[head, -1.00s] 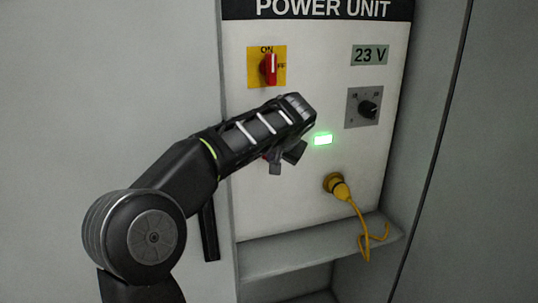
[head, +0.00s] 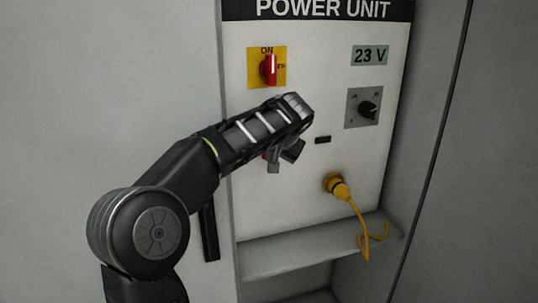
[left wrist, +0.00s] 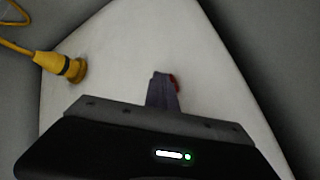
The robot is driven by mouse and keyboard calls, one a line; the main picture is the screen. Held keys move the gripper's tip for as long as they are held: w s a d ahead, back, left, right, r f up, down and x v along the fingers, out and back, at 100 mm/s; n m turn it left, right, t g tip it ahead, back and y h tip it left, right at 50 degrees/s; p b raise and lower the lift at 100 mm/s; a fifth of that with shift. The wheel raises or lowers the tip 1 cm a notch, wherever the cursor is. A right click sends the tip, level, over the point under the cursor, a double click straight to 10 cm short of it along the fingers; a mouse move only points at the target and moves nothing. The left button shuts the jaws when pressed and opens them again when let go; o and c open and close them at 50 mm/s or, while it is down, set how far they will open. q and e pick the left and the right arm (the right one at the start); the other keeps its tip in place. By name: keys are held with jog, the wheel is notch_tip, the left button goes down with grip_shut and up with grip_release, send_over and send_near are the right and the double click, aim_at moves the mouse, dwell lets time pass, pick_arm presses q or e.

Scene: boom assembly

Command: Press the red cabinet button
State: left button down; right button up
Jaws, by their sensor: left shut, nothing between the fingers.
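The red cabinet button (left wrist: 175,82) shows in the left wrist view as a thin red edge beside my fingertips, which hide most of it. In the head view only a small red sliver of it shows behind my left gripper (head: 275,164). My left gripper is shut and empty, its fingertips (left wrist: 161,88) at the button and against or very close to it. The indicator light (head: 323,140) right of the gripper is dark. My right gripper is not in view.
The white power unit panel (head: 300,210) carries a red rotary switch (head: 269,69) on a yellow plate, a display (head: 370,55) reading 23 V and a black knob (head: 368,108). A yellow plug (head: 338,187) with its cable hangs over the grey ledge (head: 290,256).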

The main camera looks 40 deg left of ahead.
pick_arm(q)
jog(key=shift+d, duration=0.1)
dwell(0.3)
jog(key=shift+s+d+b, duration=0.5)
jog(key=shift+d+b, duration=0.15)
jog(key=shift+d, duration=0.1)
jog(key=s+d+b, duration=0.1)
jog(key=d, duration=0.1)
jog(key=s+d+b, duration=0.1)
jog(key=s+d, duration=0.1)
jog(key=shift+b, duration=0.4)
jog(key=shift+w, duration=0.1)
dwell(0.6)
